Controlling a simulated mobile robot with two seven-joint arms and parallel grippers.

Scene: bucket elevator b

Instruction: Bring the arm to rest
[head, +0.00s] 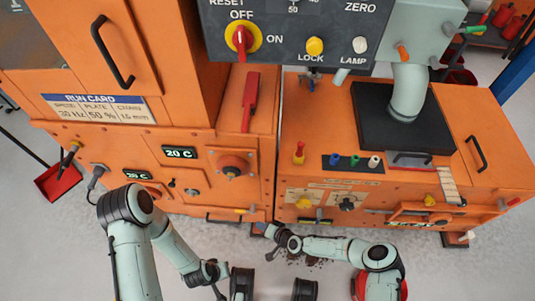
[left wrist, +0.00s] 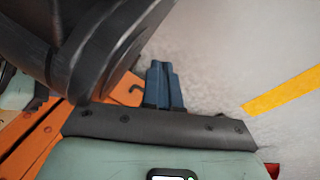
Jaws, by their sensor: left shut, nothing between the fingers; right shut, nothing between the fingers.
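My right arm (head: 325,245) reaches left from the lower right in the head view. In the left wrist view the left gripper's blue fingers (left wrist: 163,86) lie side by side, shut and empty, over grey floor.
The left orange cabinet (head: 170,60) and right orange machine (head: 310,140) stand close ahead of both arms. A dark control panel (head: 285,45) with a red knob (head: 241,38) is at the top. A red dustpan (head: 58,182) is at far left. A yellow floor stripe (left wrist: 285,95) shows.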

